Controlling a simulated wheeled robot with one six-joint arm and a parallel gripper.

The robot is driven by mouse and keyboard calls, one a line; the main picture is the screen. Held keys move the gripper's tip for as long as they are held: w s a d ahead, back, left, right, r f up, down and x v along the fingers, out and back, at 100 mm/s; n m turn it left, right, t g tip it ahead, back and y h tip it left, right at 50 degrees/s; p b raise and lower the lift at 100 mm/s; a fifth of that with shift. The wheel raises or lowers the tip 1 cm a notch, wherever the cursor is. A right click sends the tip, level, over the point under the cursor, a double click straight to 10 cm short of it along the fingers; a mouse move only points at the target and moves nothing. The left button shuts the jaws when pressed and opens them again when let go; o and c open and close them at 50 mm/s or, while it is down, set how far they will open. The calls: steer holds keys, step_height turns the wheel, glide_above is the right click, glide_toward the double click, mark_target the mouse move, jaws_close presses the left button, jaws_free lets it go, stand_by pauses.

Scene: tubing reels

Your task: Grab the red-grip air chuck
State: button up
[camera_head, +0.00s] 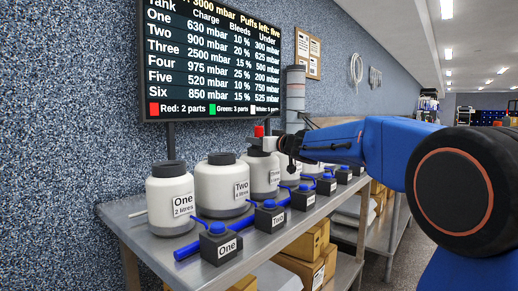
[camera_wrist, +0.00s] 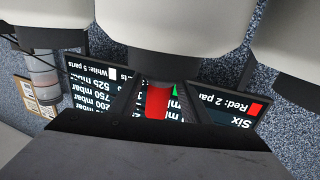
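The red-grip air chuck shows as a small red block (camera_head: 259,131) at my gripper's tip, above the third white tank. In the wrist view its red grip (camera_wrist: 158,101) sits between my two dark fingers, which flank it closely on both sides. My gripper (camera_head: 264,142) looks shut on it; it also shows in the wrist view (camera_wrist: 158,107). The rest of the chuck is hidden behind the fingers and the gripper body.
White tanks with dark lids, including tank One (camera_head: 171,206) and tank Two (camera_head: 219,188), stand along a metal bench (camera_head: 137,229). Black labelled blocks (camera_head: 220,244) with blue tubing line its front. A dark readings board (camera_head: 215,60) hangs behind. Boxes (camera_head: 303,243) fill the shelf below.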

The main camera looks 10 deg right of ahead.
jaws_close()
